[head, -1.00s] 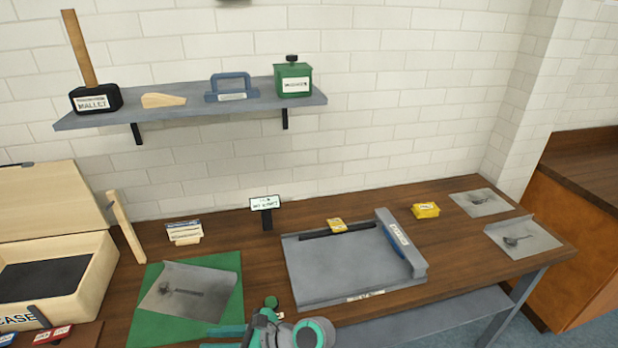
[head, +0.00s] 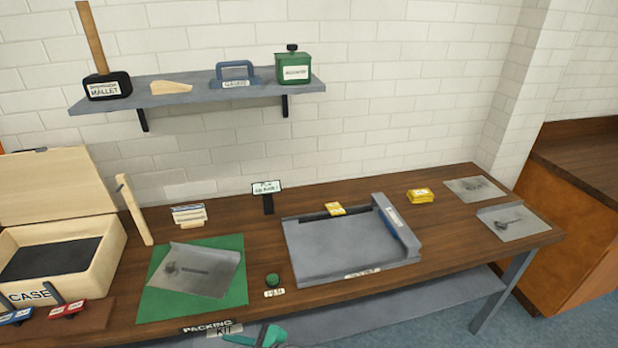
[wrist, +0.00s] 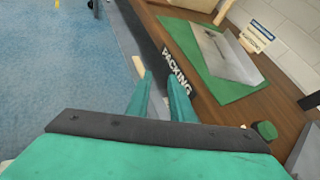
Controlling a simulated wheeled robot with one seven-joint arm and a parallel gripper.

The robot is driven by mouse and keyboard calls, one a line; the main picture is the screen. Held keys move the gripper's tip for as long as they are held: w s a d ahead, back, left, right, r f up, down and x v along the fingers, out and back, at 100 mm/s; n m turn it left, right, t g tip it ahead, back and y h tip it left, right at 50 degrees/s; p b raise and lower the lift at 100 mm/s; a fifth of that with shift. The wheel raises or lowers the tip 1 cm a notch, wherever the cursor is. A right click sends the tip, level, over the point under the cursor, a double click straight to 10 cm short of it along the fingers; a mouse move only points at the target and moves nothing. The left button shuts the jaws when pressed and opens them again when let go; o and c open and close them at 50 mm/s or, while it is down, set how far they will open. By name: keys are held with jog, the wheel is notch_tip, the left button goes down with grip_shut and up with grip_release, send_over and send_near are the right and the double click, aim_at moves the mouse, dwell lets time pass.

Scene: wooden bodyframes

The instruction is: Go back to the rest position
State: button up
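My gripper shows as a teal piece (head: 268,336) at the bottom edge of the head view, in front of the workbench (head: 340,282) and low. In the wrist view its two teal fingers (wrist: 161,92) stand apart with a gap between them and nothing held. They point past the bench's front edge, with blue floor to the left. Most of my arm is out of the head view.
On the bench are an open wooden case (head: 105,262), a green mat (head: 240,290) under a grey sheet (head: 205,270), a small green round piece (head: 272,279) and a grey tray-like fixture (head: 345,255). A shelf (head: 205,94) hangs above. Floor in front is clear.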

jog(key=s+d+f+n+t+h, duration=0.6)
jog(key=s+d+f+h, duration=0.2)
jog(key=s+d+f, duration=0.45)
jog(key=s+d+r+n+t+h, duration=0.2)
jog(key=s+d+r+n, duration=0.1)
jog(key=s+r+n, duration=0.3)
jog(key=s+d+r+n+t+h, duration=0.2)
jog(key=s+d+r+n, duration=0.2)
jog(key=s+r+n, duration=0.3)
jog(key=s+r, duration=0.1)
jog(key=s, duration=0.2)
jog(key=shift+s+r+n+t, duration=0.15)
jog(key=shift+s+n+t, duration=0.15)
